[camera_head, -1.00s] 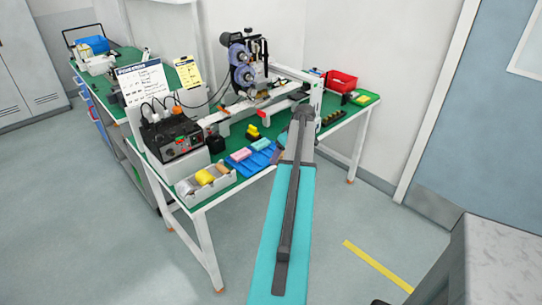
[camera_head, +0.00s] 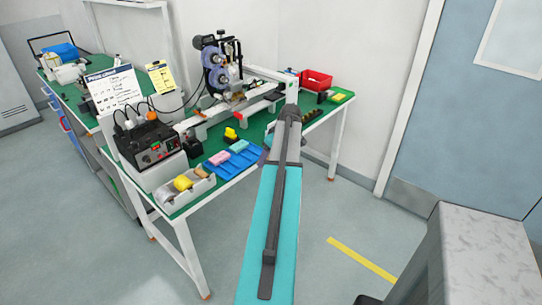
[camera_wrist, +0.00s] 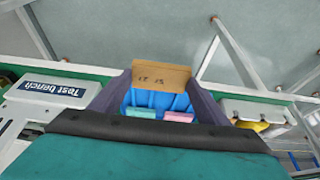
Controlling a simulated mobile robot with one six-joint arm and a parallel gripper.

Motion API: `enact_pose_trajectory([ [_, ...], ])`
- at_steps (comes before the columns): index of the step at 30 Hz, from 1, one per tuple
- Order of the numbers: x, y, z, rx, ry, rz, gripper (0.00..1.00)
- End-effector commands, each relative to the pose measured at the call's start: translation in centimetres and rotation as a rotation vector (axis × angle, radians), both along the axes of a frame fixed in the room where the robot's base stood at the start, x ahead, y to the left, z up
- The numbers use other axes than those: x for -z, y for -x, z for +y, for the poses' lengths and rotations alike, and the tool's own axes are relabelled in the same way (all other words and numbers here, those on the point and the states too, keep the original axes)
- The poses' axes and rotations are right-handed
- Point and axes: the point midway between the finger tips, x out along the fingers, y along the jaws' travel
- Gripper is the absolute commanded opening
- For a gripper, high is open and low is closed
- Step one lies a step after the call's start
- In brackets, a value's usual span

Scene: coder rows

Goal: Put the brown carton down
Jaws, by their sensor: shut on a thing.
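The brown carton (camera_wrist: 161,73) shows in the wrist view, with small dark marks on its face. It sits between the two dark fingers of my gripper (camera_wrist: 159,80), which are shut on it. Behind it in that view lies a blue tray (camera_wrist: 150,99) with a teal and a pink block. Whether the carton touches anything below cannot be told. In the head view my own arm hides the carton and most of my gripper at the front edge of the green bench (camera_head: 251,157).
On the bench stand a black control box (camera_head: 147,147), a grey bin (camera_head: 176,192) with tape rolls, a label machine (camera_head: 222,62), a yellow piece (camera_head: 230,134) and a red bin (camera_head: 316,80). A grey marbled-top counter (camera_head: 486,245) is at right. Floor between is open.

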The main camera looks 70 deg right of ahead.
Motion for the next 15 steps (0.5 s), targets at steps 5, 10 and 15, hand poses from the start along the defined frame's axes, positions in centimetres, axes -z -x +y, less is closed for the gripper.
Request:
enact_pose_trajectory([
  [5,-0.3,-0.9,0.5,-0.006,0.000,0.000,0.45],
  [10,-1.2,-3.5,2.0,-0.020,0.001,0.000,0.45],
  [15,-2.6,-7.8,4.7,-0.043,0.002,-0.001,0.45],
])
